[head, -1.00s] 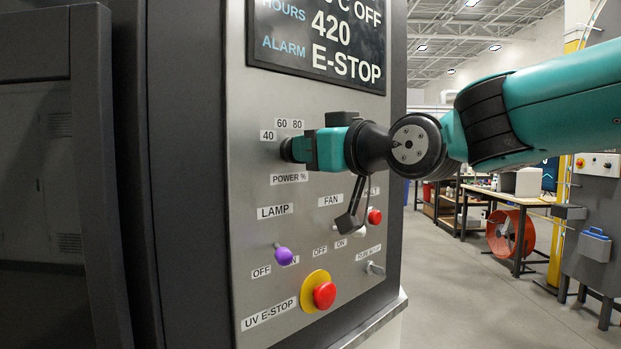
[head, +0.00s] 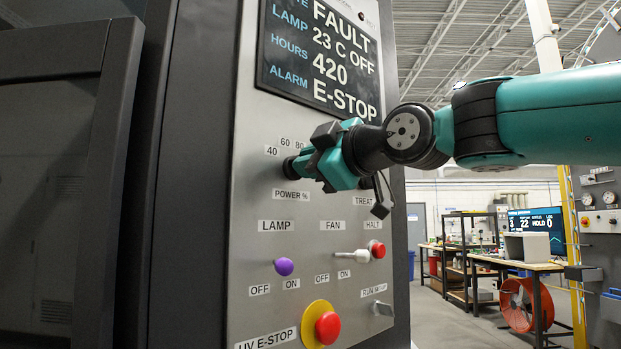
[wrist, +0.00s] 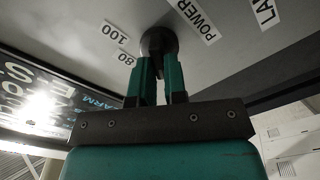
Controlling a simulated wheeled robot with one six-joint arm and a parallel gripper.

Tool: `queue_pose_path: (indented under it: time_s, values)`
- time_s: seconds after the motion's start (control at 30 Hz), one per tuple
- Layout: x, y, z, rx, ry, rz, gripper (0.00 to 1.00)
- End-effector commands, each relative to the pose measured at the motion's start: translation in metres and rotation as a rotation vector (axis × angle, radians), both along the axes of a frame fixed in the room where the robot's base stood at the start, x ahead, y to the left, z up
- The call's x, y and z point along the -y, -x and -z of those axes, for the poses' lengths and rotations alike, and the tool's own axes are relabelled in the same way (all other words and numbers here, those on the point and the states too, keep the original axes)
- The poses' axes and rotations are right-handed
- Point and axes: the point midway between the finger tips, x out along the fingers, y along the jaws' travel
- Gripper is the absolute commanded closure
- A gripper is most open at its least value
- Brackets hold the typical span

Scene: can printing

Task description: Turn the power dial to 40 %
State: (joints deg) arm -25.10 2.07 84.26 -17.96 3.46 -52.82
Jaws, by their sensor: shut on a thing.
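The power dial (head: 290,167) is a dark round knob on the grey panel, above the "POWER %" label (head: 291,197). Scale labels 40, 60 and 80 show around it in the head view. My gripper (head: 303,166) is shut on the dial from the front and hides part of it. In the wrist view the dark dial (wrist: 158,42) sits between my two green fingers (wrist: 160,80), with the 80 and 100 labels to its left. The pointer of the dial is hidden, so its setting cannot be told.
Below the dial are a purple lamp lever (head: 284,267), a white fan switch (head: 350,255), a red halt button (head: 378,250) and a red emergency stop (head: 327,328). A display (head: 320,60) above reads FAULT and E-STOP.

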Motion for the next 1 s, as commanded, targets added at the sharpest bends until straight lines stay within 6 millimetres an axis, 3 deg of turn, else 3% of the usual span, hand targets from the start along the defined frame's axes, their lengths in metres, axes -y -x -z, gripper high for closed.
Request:
queue_pose_path:
  time_s: [0.8, 0.83, 0.9, 0.93, 1.0]
  values:
    - [-0.0006, 0.0003, 0.0005, 0.083, 0.090, -0.001, 1.00]
    - [-0.0006, 0.0003, 0.0005, 0.083, 0.090, -0.001, 0.83]
    - [-0.0005, 0.0002, 0.0006, 0.083, 0.090, -0.001, 0.67]
    - [-0.0005, 0.0002, 0.0006, 0.083, 0.090, -0.001, 0.62]
    - [-0.0005, 0.0002, 0.0006, 0.083, 0.090, -0.001, 0.62]
